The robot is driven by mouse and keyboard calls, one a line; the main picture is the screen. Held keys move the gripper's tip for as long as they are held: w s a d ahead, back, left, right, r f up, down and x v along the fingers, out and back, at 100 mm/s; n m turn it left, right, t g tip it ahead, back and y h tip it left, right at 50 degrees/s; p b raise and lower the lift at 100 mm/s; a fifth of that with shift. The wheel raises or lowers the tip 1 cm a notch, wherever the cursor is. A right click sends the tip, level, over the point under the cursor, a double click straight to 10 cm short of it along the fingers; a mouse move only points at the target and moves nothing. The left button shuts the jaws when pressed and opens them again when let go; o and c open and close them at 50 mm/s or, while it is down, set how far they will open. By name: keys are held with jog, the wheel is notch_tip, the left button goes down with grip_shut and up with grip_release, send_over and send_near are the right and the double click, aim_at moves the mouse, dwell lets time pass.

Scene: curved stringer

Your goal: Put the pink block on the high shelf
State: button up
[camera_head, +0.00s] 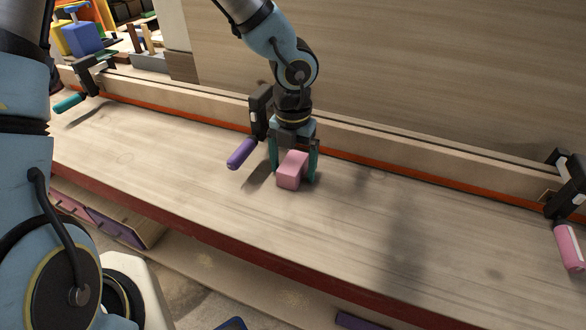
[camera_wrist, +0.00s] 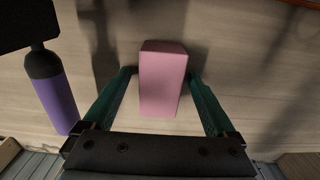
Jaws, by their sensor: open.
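The pink block (camera_head: 291,171) sits on the wooden workbench (camera_head: 390,220), near the middle of its top. My gripper (camera_head: 295,174) is above it, pointing down, with its green fingers on either side of the block. In the wrist view the block (camera_wrist: 162,80) lies between the two fingers of my gripper (camera_wrist: 161,88). The fingers are spread, with small gaps visible beside the block. I cannot make out the high shelf in either view.
A clamp with a purple handle (camera_head: 242,153) is just left of my gripper; the handle also shows in the wrist view (camera_wrist: 55,100). Clamps with a teal handle (camera_head: 69,103) and a pink handle (camera_head: 569,246) are further off. A wooden wall (camera_head: 400,70) rises behind the bench.

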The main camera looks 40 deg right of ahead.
jog(key=shift+c, duration=0.3)
grip_shut()
dwell(0.4)
